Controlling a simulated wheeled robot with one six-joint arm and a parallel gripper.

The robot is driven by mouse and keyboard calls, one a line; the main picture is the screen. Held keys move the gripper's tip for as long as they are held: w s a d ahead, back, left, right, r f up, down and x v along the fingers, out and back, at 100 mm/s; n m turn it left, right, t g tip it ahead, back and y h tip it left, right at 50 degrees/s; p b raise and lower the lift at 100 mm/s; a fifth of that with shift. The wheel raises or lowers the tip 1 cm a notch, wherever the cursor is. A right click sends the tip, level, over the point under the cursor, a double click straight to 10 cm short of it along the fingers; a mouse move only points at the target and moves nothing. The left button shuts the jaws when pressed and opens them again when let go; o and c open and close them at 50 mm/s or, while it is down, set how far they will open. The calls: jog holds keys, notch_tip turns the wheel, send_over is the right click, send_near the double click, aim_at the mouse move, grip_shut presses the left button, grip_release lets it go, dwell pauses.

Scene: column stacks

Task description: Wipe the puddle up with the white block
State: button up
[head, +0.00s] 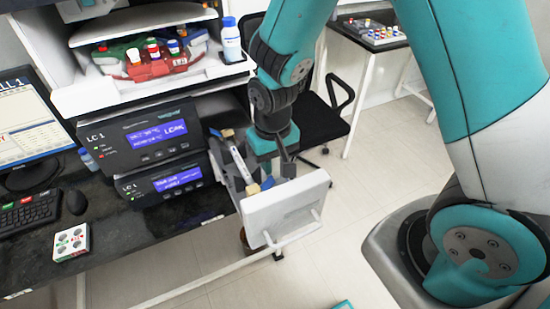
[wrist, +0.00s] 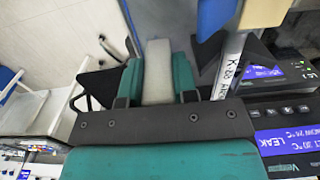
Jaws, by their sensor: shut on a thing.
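My gripper (head: 270,158) is over an open tray (head: 285,205) with a white front, pulled out at the right of the stacked instruments. In the wrist view its two teal fingers (wrist: 158,78) are shut on the white block (wrist: 157,70), one on each side. In the head view the block is hidden by the gripper and tray front. A grey surface lies beyond the block in the wrist view; I cannot tell if they touch. I cannot make out the puddle clearly.
Two instruments (head: 155,141) with lit blue screens stand left of the tray; the upper screen reads LEAK. A keyboard (head: 28,212) and a small white box (head: 71,243) lie on the dark bench. A chair stands behind.

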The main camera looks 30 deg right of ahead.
jog(key=shift+w+d+r+p, duration=0.15)
jog(key=shift+w+p, duration=0.15)
jog(key=shift+w, duration=1.05)
jog(key=shift+s, duration=1.45)
jog(key=shift+s+f, duration=0.35)
jog(key=shift+s, duration=0.3)
jog(key=shift+w+r, duration=0.15)
jog(key=shift+w, duration=0.65)
jog(key=shift+w+r+p, duration=0.2)
jog(key=shift+w+p, duration=0.1)
jog(key=shift+w, duration=1)
jog(key=shift+s+f, duration=0.1)
jog(key=shift+s, duration=1.35)
jog(key=shift+s+f+b, duration=0.3)
jog(key=shift+s, duration=0.35)
jog(key=shift+w+r+p, duration=0.25)
jog(key=shift+w+p, duration=0.05)
jog(key=shift+w, duration=0.65)
jog(key=shift+w+r, duration=0.15)
jog(key=shift+w, duration=1.05)
